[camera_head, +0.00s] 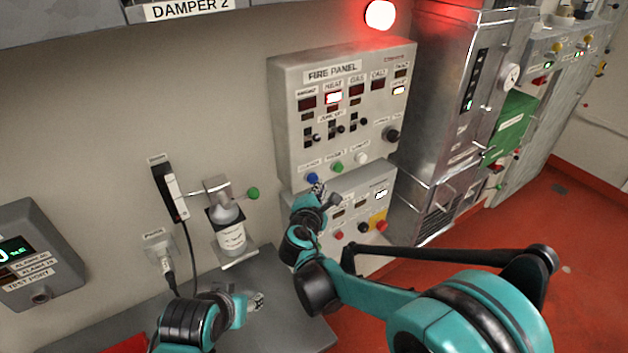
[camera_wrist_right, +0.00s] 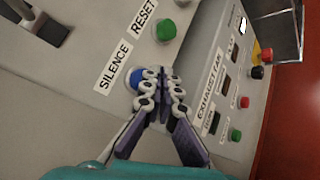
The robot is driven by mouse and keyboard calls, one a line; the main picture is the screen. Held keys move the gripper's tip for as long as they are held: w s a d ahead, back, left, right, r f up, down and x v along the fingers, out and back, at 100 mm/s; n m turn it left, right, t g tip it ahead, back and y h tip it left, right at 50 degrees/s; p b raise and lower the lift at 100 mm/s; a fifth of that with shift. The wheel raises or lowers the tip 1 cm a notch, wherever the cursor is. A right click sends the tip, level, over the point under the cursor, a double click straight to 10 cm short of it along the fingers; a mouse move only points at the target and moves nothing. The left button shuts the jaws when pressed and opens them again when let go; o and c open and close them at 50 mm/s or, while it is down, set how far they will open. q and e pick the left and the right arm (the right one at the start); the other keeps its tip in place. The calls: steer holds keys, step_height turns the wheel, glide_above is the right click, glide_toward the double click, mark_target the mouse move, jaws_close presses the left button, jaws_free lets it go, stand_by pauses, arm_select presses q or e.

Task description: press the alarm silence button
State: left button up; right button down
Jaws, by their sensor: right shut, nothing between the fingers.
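The fire panel (camera_head: 345,110) is a grey wall box with lit indicators, switches and a row of buttons along its lower edge. The silence button is the blue one (camera_head: 312,178) at the lower left. In the right wrist view the blue button (camera_wrist_right: 137,78) sits beside the SILENCE label (camera_wrist_right: 117,66), partly hidden by my fingers. My right gripper (camera_head: 322,190) is shut and empty, with its fingertips (camera_wrist_right: 162,76) at the blue button; I cannot tell whether they touch it. My left gripper (camera_head: 258,300) is low over the grey bench; its fingers are too small to read.
The green reset button (camera_wrist_right: 165,29) is close beside the blue one. A lower exhaust fan panel (camera_head: 345,212) with red, black and green buttons is under the fire panel. A red lamp (camera_head: 380,14) glows above.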

steer(key=shift+w+a, duration=0.1)
stand_by(0.4)
steer(key=shift+w+a, duration=0.15)
steer(key=shift+w, duration=0.1)
steer(key=shift+w+a, duration=0.45)
steer(key=shift+w, duration=0.1)
stand_by(1.0)
steer(key=shift+s+d, duration=0.1)
stand_by(0.4)
steer(key=shift+s+d+b, duration=0.35)
steer(key=shift+s+d, duration=0.2)
steer(key=shift+s, duration=0.25)
steer(key=shift+s+d, duration=0.75)
steer(key=shift+s, duration=0.3)
steer(key=shift+s+d, duration=0.75)
steer(key=shift+s, duration=0.25)
